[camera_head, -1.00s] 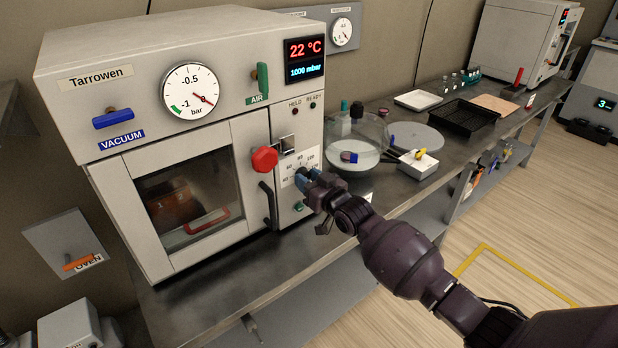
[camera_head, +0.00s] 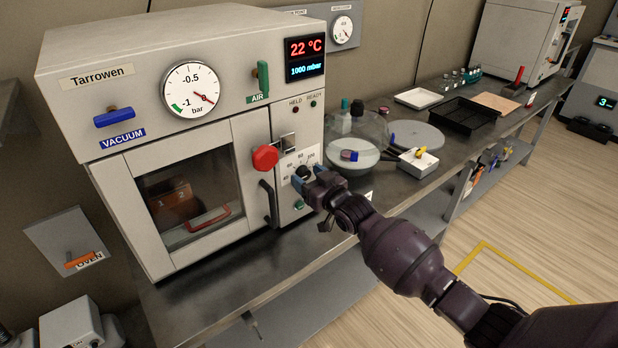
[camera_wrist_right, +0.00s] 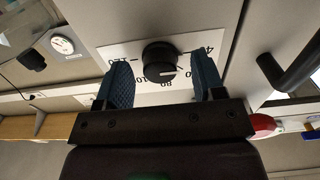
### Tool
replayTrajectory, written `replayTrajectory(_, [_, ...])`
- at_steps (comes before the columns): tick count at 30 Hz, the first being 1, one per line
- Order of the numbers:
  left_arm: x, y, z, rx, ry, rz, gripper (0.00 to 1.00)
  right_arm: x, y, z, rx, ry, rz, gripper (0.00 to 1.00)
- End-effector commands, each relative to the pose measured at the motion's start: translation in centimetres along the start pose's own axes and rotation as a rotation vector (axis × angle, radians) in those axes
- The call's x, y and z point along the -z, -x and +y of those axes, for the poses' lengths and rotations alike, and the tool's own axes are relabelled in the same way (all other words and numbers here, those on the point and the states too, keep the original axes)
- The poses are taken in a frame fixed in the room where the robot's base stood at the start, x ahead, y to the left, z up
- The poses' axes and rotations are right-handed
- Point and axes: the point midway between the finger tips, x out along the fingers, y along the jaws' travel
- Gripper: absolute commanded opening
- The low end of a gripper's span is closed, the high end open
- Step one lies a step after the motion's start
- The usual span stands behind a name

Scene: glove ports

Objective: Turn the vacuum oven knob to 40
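The vacuum oven (camera_head: 180,130) stands on the bench at the left, with its door shut. Its black temperature knob (camera_head: 304,172) sits on a white numbered dial plate low on the right of the front. In the right wrist view the knob (camera_wrist_right: 160,62) lies between the two blue fingers of my right gripper (camera_wrist_right: 163,82), with a gap on each side. A white line on the knob points toward the right finger, which hides part of the scale; 40 shows beyond it. In the head view my right gripper (camera_head: 309,178) is open at the knob. My left gripper is not in view.
A red knob (camera_head: 265,158) and a dark door handle (camera_head: 268,203) stick out just left of the dial. The floor in front is clear.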

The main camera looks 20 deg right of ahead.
Motion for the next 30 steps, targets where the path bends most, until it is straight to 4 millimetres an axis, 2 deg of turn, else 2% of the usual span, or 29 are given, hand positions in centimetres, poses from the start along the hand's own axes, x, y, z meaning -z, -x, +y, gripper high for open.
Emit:
replayTrajectory(6, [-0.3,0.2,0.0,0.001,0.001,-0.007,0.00,0.0,0.1,0.0,0.000,-0.001,0.000,0.63])
replayTrajectory(10, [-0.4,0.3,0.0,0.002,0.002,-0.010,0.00,0.0,0.9,0.0,-0.001,-0.001,0.000,0.63])
replayTrajectory(24, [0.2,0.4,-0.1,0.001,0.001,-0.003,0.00,0.0,8.5,0.0,-0.001,-0.001,-0.001,0.63])
replayTrajectory(30, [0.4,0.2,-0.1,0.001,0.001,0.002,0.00,0.0,10.4,0.0,0.000,0.000,-0.001,0.63])
